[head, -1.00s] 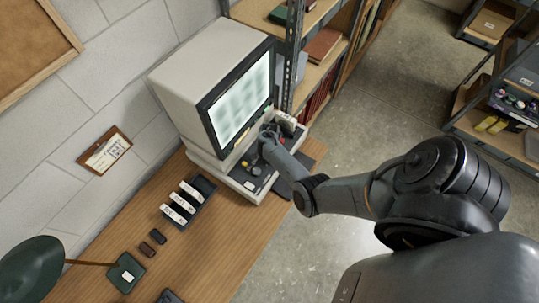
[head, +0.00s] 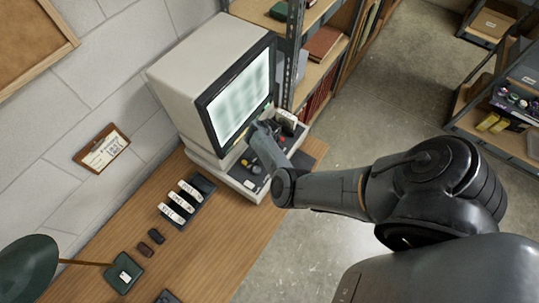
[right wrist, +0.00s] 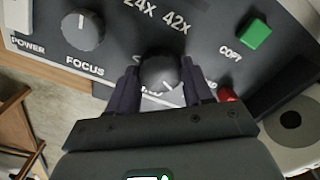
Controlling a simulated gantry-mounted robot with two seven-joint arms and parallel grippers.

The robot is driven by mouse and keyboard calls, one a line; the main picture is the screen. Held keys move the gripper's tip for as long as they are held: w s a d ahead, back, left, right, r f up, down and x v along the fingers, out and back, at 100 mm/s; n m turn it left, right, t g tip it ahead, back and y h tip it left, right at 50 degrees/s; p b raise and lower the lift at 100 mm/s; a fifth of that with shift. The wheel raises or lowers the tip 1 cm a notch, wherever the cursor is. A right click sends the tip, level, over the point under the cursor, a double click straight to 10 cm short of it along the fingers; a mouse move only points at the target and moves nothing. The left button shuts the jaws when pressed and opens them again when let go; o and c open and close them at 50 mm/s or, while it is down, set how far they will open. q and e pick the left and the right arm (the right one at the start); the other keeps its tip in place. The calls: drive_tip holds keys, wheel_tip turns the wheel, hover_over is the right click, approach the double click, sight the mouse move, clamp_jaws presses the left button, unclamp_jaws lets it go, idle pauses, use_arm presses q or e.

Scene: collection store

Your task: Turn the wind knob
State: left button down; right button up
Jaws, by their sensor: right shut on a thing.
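The microfilm reader (head: 205,85) stands on the wooden desk, its screen lit pale green, with a dark control panel at its base. In the right wrist view, a round grey knob (right wrist: 160,73) with a white pointer line sits between the fingers of my right gripper (right wrist: 161,82). The fingers are shut on its two sides. The lettering beside this knob is mostly covered, so I cannot read its name. In the head view my right gripper (head: 260,132) is at the panel, its fingertips partly hidden. My left gripper is not in view.
The focus knob (right wrist: 83,30), green copy button (right wrist: 257,33) and a red button (right wrist: 227,94) are close to the gripper. Several white-labelled boxes (head: 181,203) and a green lamp (head: 28,268) are on the desk. Metal shelving (head: 292,60) stands right of the reader.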

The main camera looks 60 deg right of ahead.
drive_tip(key=m+b, duration=0.1)
drive_tip(key=m, duration=0.2)
drive_tip(key=shift+f+m+b, duration=0.15)
drive_tip(key=shift+m+b, duration=0.15)
drive_tip(key=shift+b, duration=0.05)
drive_tip(key=shift+m+b, duration=0.75)
drive_tip(key=shift+m, duration=0.65)
drive_tip(key=o, duration=1)
drive_tip(key=shift+o, duration=0.2)
drive_tip(key=shift+r, duration=0.2)
